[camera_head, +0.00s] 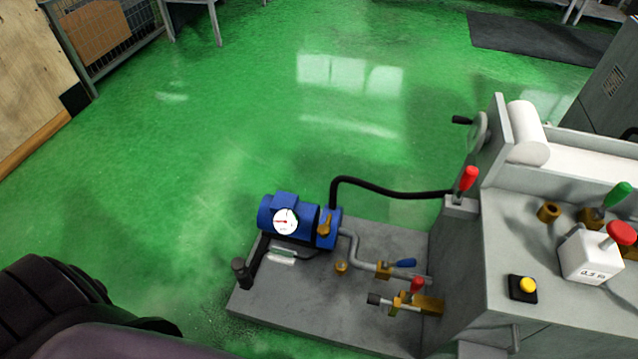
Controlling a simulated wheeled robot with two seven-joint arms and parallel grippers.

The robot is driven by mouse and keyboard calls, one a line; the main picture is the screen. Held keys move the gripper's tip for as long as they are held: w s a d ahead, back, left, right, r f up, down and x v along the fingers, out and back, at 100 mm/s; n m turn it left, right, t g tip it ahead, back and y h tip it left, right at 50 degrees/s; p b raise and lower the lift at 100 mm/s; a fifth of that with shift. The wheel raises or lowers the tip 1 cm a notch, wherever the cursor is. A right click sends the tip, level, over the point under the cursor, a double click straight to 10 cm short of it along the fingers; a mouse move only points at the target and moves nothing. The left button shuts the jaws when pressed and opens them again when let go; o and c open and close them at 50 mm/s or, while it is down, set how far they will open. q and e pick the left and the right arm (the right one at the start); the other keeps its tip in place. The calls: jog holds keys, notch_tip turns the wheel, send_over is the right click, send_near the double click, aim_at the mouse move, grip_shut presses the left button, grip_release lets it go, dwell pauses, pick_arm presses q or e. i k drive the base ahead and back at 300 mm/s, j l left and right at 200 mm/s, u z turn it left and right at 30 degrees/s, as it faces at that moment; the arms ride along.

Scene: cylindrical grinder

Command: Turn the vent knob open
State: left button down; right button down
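A blue pump (290,218) with a white round gauge (285,221) stands on a grey base plate (262,301), left of the grinder (458,300). A brass knob (324,226) sits on the pump's right end. A small brass fitting (341,267) is low in front of it. No label shows which part is the vent knob, and I cannot tell its setting. Neither of my grippers is in view.
A blue-handled valve (404,263) and a red-handled brass valve (417,287) are on the pipework right of the pump. A black hose (390,190) arches to the grinder. A red lever (467,180) rises from the grinder's edge. Green floor (170,180) is open to the left.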

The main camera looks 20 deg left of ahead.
aim_at(324, 229)
jog(key=u, duration=0.8)
